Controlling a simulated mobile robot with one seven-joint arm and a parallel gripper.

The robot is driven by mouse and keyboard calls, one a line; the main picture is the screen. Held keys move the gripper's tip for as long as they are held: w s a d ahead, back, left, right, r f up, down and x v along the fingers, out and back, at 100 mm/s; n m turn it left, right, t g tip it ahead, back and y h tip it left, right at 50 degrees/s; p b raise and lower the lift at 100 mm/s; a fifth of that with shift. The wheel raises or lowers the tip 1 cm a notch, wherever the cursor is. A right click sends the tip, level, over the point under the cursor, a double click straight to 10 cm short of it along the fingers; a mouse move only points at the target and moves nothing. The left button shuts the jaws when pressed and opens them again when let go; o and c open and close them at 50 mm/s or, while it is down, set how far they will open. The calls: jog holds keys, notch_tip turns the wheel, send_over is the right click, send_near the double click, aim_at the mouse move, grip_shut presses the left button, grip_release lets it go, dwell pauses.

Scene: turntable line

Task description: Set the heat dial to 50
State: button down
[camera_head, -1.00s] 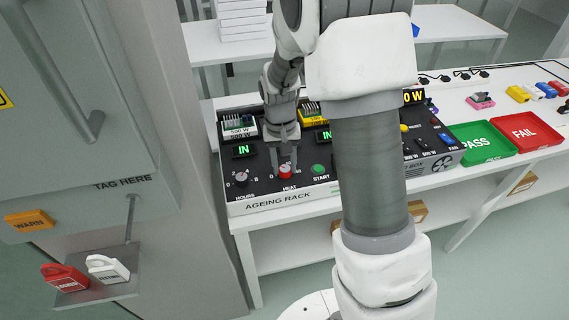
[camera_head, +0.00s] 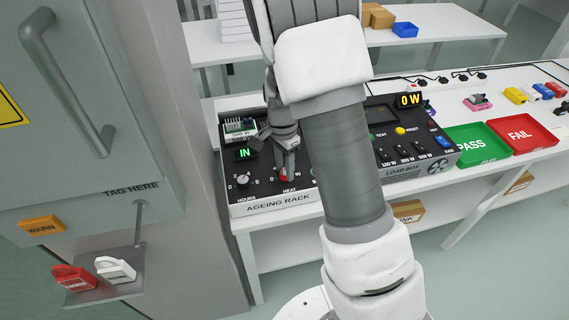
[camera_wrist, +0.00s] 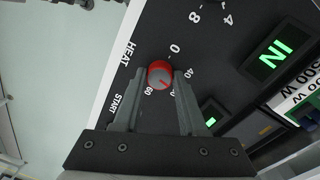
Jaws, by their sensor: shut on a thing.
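The heat dial (camera_head: 284,177) is a red knob at the front of the black ageing rack panel (camera_head: 262,193). In the wrist view the dial (camera_wrist: 159,73) shows a grey face with a red mark pointing to the lower right, towards a number partly hidden by a finger, between 40 and 60. The exact setting is hard to read. My gripper (camera_head: 286,170) reaches down over the dial; in the wrist view my gripper (camera_wrist: 163,78) has one finger on each side of it and is shut on it. HEAT and START labels lie to the left there.
The hours dial (camera_head: 242,180) is left of the heat dial. A green IN display (camera_head: 245,153) is behind it. The load box (camera_head: 408,165) stands to the right, with a green PASS tray (camera_head: 478,145) and red FAIL tray (camera_head: 523,134) beyond. A grey cabinet flanks the left.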

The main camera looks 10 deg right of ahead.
aim_at(284, 168)
jog(key=shift+m+p, duration=0.8)
jog(key=shift+m, duration=1.1)
jog(key=shift+c, duration=2.3)
grip_release()
notch_tip(284, 168, up, 18)
jog(key=w+p, duration=0.1)
jog(key=shift+f+p, duration=0.25)
jog(key=shift+p, duration=0.15)
jog(key=s+r+n+t, duration=0.3)
jog(key=s+r+n, duration=0.2)
jog(key=s+n, duration=0.3)
jog(key=s+r+n+t, duration=0.3)
jog(key=s+r+n, duration=0.3)
jog(key=s, duration=0.8)
jog(key=n, duration=0.3)
jog(key=shift+s+d+r, duration=0.15)
jog(key=shift+r, duration=0.1)
